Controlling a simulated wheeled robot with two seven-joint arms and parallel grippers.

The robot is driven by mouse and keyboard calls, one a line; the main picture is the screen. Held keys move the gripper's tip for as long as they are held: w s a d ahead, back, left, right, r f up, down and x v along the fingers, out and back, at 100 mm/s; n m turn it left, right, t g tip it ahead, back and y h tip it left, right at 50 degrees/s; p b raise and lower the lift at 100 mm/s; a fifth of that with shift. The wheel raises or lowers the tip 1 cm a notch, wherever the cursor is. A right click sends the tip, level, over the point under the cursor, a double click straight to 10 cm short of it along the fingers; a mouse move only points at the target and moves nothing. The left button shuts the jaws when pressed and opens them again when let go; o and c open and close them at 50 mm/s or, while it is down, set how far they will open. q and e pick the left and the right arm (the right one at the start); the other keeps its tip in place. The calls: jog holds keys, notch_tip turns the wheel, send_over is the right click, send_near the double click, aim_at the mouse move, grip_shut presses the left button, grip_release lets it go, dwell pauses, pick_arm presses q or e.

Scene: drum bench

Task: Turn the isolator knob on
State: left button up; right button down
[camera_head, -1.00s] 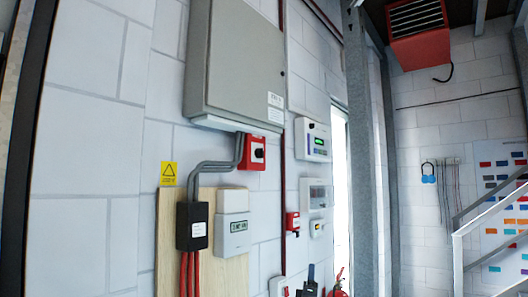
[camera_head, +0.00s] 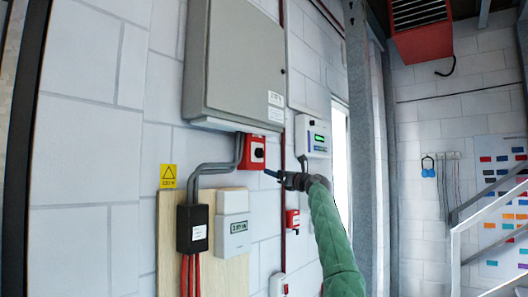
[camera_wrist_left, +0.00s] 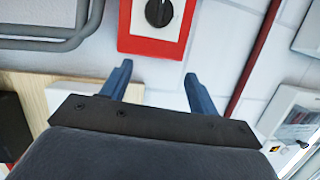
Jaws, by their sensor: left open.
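The isolator is a red box (camera_head: 249,153) with a black rotary knob (camera_head: 258,153), on the wall below a large grey cabinet. In the left wrist view the black knob (camera_wrist_left: 159,12) sits at the top edge on a pale plate, framed by the red box (camera_wrist_left: 150,46). My left gripper (camera_head: 268,173) is just below and right of the isolator in the head view. In the wrist view its blue fingers (camera_wrist_left: 157,72) are apart and empty, with tips below the box's lower edge, not around the knob. My right gripper is not in view.
The grey cabinet (camera_head: 236,65) overhangs the isolator. Grey conduits (camera_head: 212,168) bend down from it to a black box (camera_head: 192,229) with red cables. A white meter (camera_head: 234,236) hangs below. A white panel (camera_head: 313,136) is to the right, beside a steel column (camera_head: 360,160).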

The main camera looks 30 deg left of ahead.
aim_at(263, 153)
pick_arm(q)
notch_tip(263, 153, up, 8)
jog(key=s+d+f+n+h, duration=0.1)
jog(key=d+n+h, duration=0.1)
jog(key=n, duration=0.1)
jog(key=shift+g+h, duration=0.4)
jog(key=shift+w+a+r+p, duration=0.2)
jog(key=shift+a+p, duration=0.6)
jog(key=shift+a, duration=0.5)
jog(key=shift+w+a+r+p, duration=0.15)
jog(key=shift+a+p, duration=0.7)
jog(key=shift+a, duration=0.5)
jog(key=shift+w+a+r+p, duration=0.2)
jog(key=shift+a+p, duration=0.6)
jog(key=shift+a, duration=0.5)
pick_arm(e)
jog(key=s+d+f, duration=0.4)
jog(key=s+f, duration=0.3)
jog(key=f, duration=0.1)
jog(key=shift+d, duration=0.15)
pick_arm(q)
jog(key=c, duration=1)
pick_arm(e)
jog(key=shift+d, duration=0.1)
